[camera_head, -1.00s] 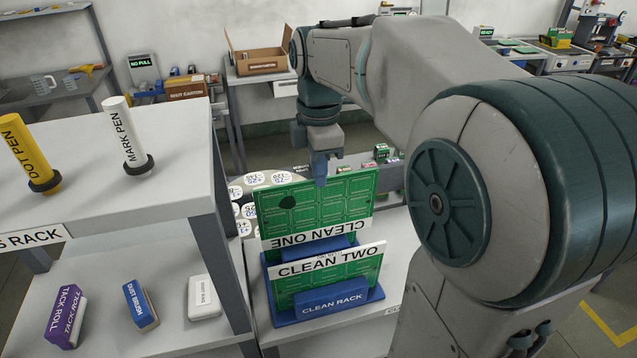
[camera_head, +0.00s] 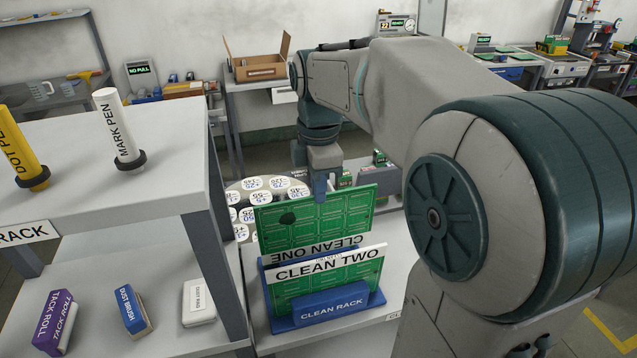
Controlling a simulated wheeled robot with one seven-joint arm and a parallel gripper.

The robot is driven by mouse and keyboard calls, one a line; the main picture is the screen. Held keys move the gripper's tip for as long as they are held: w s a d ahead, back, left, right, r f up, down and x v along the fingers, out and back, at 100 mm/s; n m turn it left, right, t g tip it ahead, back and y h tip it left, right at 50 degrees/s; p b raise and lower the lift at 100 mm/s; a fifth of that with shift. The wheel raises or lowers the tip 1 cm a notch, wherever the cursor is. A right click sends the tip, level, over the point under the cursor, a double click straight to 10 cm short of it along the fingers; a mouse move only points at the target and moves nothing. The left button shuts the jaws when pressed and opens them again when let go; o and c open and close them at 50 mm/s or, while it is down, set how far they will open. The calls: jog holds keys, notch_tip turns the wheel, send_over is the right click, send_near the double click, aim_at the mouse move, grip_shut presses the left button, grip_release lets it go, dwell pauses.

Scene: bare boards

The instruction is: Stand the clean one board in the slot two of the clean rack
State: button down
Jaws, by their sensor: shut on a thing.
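The clean one board (camera_head: 338,214) is a green panel with a dark blotch near its top left. It stands upright behind the clean two board, its upside-down CLEAN ONE label partly hidden. My gripper (camera_head: 320,192) is shut on its top edge, with the fingertips partly hidden. The clean two board (camera_head: 312,282) stands upright in the front of the clean rack (camera_head: 331,306), a blue holder on the bench. The lower edge of the clean one board is hidden behind the clean two board, so I cannot tell how deep it sits in the rack.
A grey shelf unit (camera_head: 170,190) on the left holds a white mark pen (camera_head: 117,125), a yellow dot pen (camera_head: 22,150), a tack roll (camera_head: 55,318), a dust brush (camera_head: 133,308) and a white block (camera_head: 198,301). Round labelled discs (camera_head: 262,190) lie behind the boards.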

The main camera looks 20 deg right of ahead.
notch_tip(320, 180, down, 9)
jog(key=b, duration=0.5)
jog(key=shift+b, duration=0.35)
jog(key=shift+f+b, duration=0.3)
jog(key=shift+f, duration=0.1)
jog(key=c, duration=1.5)
grip_release()
jog(key=shift+r, duration=0.1)
jog(key=shift+r, duration=0.1)
notch_tip(320, 180, up, 14)
jog(key=shift+f+p, duration=0.2)
jog(key=shift+p, duration=0.2)
jog(key=shift+r, duration=0.1)
notch_tip(320, 180, up, 14)
jog(key=p, duration=0.2)
jog(key=shift+f+p, duration=0.2)
jog(key=shift+p, duration=0.1)
